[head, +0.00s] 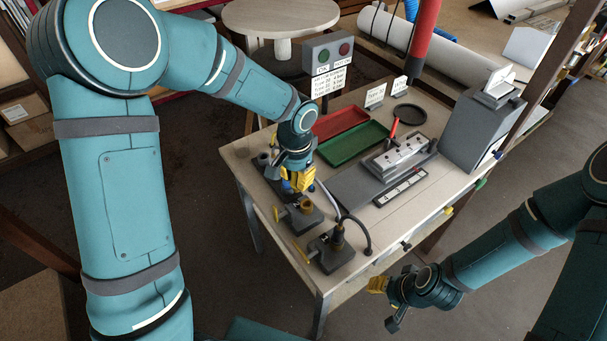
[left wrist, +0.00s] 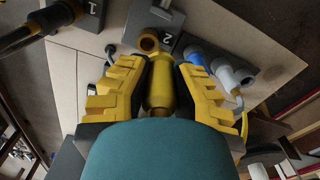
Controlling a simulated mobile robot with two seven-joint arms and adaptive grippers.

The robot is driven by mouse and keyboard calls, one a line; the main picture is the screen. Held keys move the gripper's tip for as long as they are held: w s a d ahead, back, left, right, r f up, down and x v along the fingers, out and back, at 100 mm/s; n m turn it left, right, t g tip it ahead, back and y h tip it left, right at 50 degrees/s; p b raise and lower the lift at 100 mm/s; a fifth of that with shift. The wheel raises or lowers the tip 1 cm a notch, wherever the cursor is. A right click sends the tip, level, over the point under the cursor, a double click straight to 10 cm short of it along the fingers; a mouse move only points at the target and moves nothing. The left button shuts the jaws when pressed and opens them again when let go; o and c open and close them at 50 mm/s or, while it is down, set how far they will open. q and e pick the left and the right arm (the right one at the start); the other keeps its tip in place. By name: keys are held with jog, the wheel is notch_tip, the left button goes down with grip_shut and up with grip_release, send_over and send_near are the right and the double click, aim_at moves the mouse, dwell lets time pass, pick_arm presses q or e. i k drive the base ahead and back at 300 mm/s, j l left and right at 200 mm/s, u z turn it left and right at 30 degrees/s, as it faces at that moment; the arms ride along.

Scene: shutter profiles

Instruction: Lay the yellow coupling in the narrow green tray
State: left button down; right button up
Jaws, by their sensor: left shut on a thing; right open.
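My left gripper (head: 297,183) is shut on the yellow coupling (left wrist: 158,86), a smooth cylinder between the ribbed yellow fingers in the left wrist view. In the head view the fingers largely hide it, over the table's left part near the fixture blocks. The narrow green tray (head: 354,144) lies behind and right of this gripper, and looks empty. My right gripper (head: 384,302) is open and empty, off the table's front edge.
A red tray (head: 339,122) lies behind the green one. Block 2 (left wrist: 170,20) holds a brass-coloured ring, with block 1 (left wrist: 88,12) beside it. Blue (left wrist: 194,58) and grey (left wrist: 228,72) fittings are near the left fingers. A grey press-like fixture (head: 401,155) stands right of the green tray.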

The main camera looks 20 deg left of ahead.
aim_at(359, 145)
jog(key=j+z, duration=0.8)
jog(key=z, duration=0.15)
jog(key=j+z, duration=0.45)
jog(key=k+j+z, duration=0.1)
jog(key=j+z, duration=0.2)
jog(key=z, duration=0.15)
